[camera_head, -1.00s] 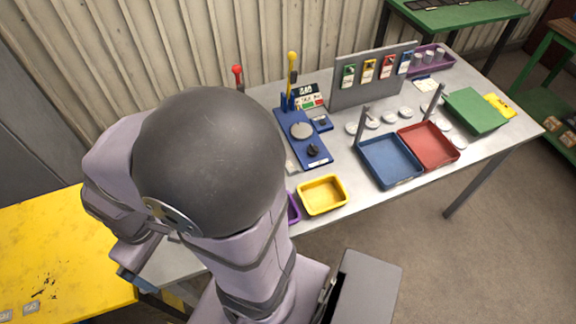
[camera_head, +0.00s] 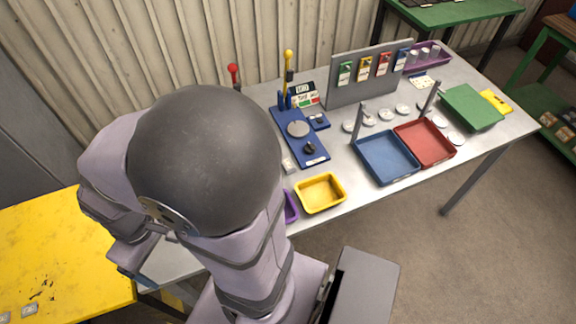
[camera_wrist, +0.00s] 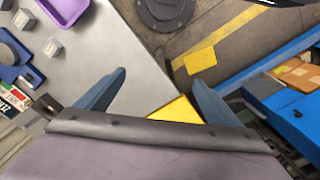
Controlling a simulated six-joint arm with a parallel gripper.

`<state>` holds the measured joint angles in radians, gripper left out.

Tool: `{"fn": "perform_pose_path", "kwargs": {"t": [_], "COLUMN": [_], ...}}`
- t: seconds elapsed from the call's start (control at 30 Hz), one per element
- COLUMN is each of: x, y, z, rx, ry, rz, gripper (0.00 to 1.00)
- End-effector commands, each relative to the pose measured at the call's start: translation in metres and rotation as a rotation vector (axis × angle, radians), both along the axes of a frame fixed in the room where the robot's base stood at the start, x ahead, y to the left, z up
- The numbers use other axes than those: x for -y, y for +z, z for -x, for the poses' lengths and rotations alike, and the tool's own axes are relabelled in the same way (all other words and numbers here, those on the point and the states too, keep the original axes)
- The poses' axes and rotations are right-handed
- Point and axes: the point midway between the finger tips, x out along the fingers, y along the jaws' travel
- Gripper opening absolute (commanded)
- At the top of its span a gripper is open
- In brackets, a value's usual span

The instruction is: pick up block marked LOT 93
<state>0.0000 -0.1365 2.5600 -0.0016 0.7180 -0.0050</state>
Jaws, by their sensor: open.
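Small grey blocks with pale tops lie at the left of the wrist view: one (camera_wrist: 52,48) on the grey table near the purple tray, another (camera_wrist: 24,19) further up. Two small grey blocks also show on the yellow table in the head view, one at its front edge (camera_head: 30,310). I cannot read LOT 93 on any of them. My gripper (camera_wrist: 158,82) is open, with its two blue-grey fingers apart and nothing between them. It is to the right of the blocks in the wrist view.
The grey table (camera_head: 350,185) holds a purple tray (camera_wrist: 64,8), a yellow tray (camera_head: 320,193), a blue tray (camera_head: 387,158), a red tray (camera_head: 425,142) and a blue device (camera_head: 299,140) with upright levers behind. The yellow table (camera_head: 55,250) stands at left. Bare grey tabletop lies between blocks and gripper.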

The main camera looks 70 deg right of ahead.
Motion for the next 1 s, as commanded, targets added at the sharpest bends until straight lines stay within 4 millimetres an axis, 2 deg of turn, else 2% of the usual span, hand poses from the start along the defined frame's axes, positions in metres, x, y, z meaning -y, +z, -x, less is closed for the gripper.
{"fn": "perform_pose_path", "kwargs": {"t": [0.03,0.1,0.4,0.57,0.67,0.77,1.0], "x": [0.0,0.0,0.001,0.016,0.04,0.075,0.186], "y": [0.0,0.0,-0.001,-0.012,-0.025,-0.043,-0.088], "z": [0.0,0.0,0.0,0.0,0.001,0.003,0.014], "rx": [0.0,0.0,-0.004,-0.049,-0.116,-0.214,-0.528], "ry": [0.0,0.0,0.002,0.033,0.08,0.148,0.357], "rz": [0.0,0.0,0.003,0.039,0.091,0.159,0.326], "gripper": [0.74,0.61,0.61,0.61,0.61,0.61,0.61]}}
